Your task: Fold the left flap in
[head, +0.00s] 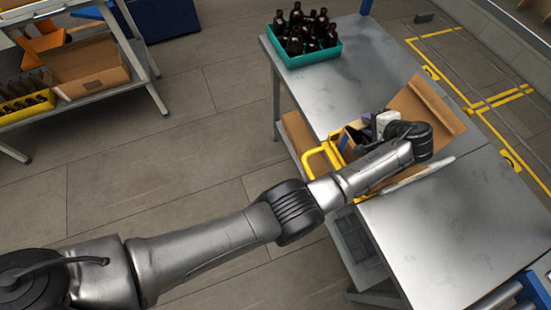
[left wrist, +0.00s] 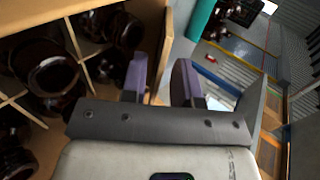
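The open cardboard box (left wrist: 152,20) holds dark amber bottles (left wrist: 45,75) between pale dividers (left wrist: 78,45) in the left wrist view. In the head view my arm hides most of the box, and a large brown flap (head: 428,103) stands open at its right. I cannot tell which visible cardboard is the left flap. My left gripper (head: 372,122) is at the box; its purple fingers (left wrist: 160,82) are apart, with the box wall's edge seen between them. I cannot tell whether they touch it. My right gripper is not in view.
A teal crate (head: 326,58) of bottles stands at the back of the metal table (head: 450,235). A yellow frame (head: 313,160) is at the table's left edge beside the box. Brown cardboard (head: 299,140) shows by that edge. The table's front right is clear.

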